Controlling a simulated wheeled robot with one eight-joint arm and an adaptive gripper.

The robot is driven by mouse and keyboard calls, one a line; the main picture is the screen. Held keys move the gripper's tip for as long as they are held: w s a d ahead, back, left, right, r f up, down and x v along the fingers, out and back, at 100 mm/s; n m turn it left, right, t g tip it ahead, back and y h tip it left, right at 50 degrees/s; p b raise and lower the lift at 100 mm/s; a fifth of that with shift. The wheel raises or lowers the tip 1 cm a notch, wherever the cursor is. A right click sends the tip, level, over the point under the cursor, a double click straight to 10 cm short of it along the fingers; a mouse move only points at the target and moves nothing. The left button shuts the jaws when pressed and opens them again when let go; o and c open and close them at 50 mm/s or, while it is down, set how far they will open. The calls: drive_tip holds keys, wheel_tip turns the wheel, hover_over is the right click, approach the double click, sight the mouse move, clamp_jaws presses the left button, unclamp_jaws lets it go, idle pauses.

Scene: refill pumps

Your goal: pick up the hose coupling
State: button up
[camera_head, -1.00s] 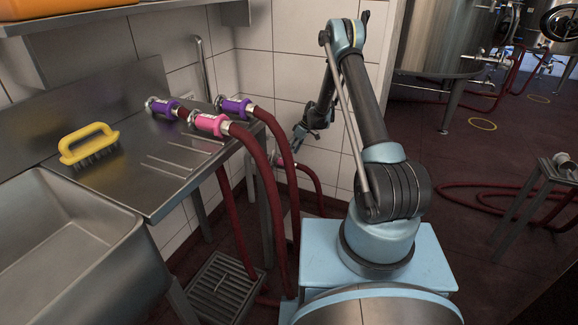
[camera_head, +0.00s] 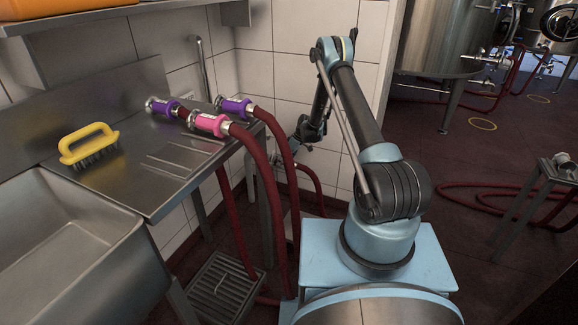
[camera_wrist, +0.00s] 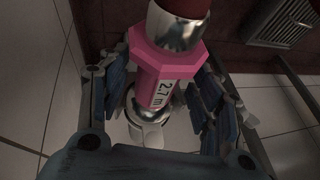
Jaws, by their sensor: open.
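A pink hose coupling (camera_wrist: 165,75) with a white "2.7 m" label fills the middle of the wrist view. It has a metal collar and dark red hose at the top and a metal end at the bottom. My gripper (camera_wrist: 155,102) is open, with its blue-grey fingers on either side of the coupling. I cannot tell whether they touch it. In the head view, my gripper (camera_head: 282,158) is low by the tiled wall, partly behind red hoses, and the coupling there is hidden. Another pink coupling (camera_head: 210,124) lies on the steel drainboard.
Two purple couplings (camera_head: 166,107) (camera_head: 234,105) lie beside the pink one on the drainboard (camera_head: 120,195). Their red hoses (camera_head: 268,190) hang over its edge, in front of my gripper. A yellow brush (camera_head: 88,147) lies left. A floor grate (camera_head: 222,288) is below.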

clamp_jaws()
